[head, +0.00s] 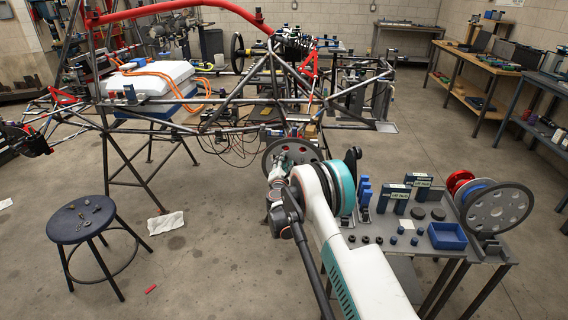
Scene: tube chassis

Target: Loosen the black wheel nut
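My arm reaches from the bottom right toward a grey disc wheel (307,149) below the tube chassis (210,115). My gripper (279,160) is at the arm's far end, in front of that wheel and overlapping it in the picture. Its fingers are too small and too covered by the arm to show whether they are open or hold anything. I cannot tell whether it touches the wheel. I cannot make out a black wheel nut on the wheel; the hub area is hidden by my gripper and wrist.
A grey table (385,243) at right holds a blue bin (447,236), small boxes, dark round parts and a large grey disc (497,209). A stool (82,220) with small metal parts stands at left. Floor between stool and table is mostly clear.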

